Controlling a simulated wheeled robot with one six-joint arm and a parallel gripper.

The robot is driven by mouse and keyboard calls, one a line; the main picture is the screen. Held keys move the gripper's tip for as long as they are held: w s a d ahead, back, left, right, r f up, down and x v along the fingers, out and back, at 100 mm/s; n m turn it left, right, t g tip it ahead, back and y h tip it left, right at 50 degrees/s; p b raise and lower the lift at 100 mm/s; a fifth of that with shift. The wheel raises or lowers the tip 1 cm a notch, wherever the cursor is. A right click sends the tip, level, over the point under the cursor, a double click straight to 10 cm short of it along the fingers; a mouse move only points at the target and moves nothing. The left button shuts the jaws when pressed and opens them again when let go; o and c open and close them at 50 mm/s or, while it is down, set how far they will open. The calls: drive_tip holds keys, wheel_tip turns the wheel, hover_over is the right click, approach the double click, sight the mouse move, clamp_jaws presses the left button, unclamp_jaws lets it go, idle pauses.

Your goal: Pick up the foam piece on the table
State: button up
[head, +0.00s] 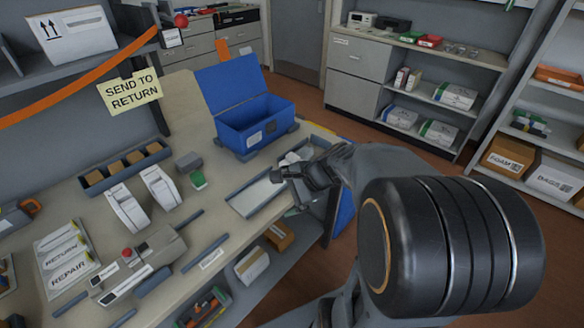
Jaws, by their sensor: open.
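A small grey block (189,161), which may be the foam piece, lies on the table (225,180) left of the blue box; I cannot tell its material. A small green-and-white item (198,180) lies just in front of it. My gripper (280,173) is open and sits over a shallow grey tray (240,207) at the table's right side, to the right of the grey block and apart from it. A pale object (290,158) shows partly behind my gripper, in or near the tray. My gripper and arm hide part of the tray, and the fingertips are small and dark.
An open blue box (247,126) stands behind the tray. A compartment tray with brown blocks (125,166) stands at the left. Two white-and-grey cartridges (144,200), a device with a red knob (127,253) and return/repair trays (65,250) occupy the table's left and front.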

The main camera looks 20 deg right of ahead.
drive_tip(key=w+d+m+t, duration=0.1)
drive_tip(key=d+m, duration=0.1)
drive_tip(key=w+d+f+m+t, duration=0.1)
drive_tip(key=d+m, duration=0.1)
drive_tip(key=m, duration=0.1)
drive_tip(key=w+d+f+m+t+b, duration=0.1)
drive_tip(key=w+d+m+t, duration=0.1)
drive_tip(key=d+m, duration=0.1)
drive_tip(key=shift+w+d+f, duration=0.1)
drive_tip(key=shift+f, duration=0.1)
drive_tip(key=w+d+f+m+t+h, duration=0.2)
drive_tip(key=d+m+t, duration=0.1)
drive_tip(key=d+m, duration=0.45)
drive_tip(key=shift+m, duration=0.25)
drive_tip(key=x, duration=0.2)
drive_tip(key=d+x, duration=0.1)
drive_tip(key=x, duration=0.1)
drive_tip(key=b+x, duration=0.1)
drive_tip(key=x, duration=0.2)
drive_tip(key=shift+w+d+r, duration=0.15)
drive_tip(key=shift+w+d, duration=0.1)
drive_tip(key=shift+w, duration=0.1)
drive_tip(key=shift+x, duration=3.15)
drive_tip(key=shift+d+t, duration=0.15)
drive_tip(key=shift+t, duration=0.15)
drive_tip(key=shift+c, duration=0.3)
drive_tip(key=c, duration=0.8)
drive_tip(key=shift+r, duration=0.15)
drive_tip(key=shift+c, duration=0.2)
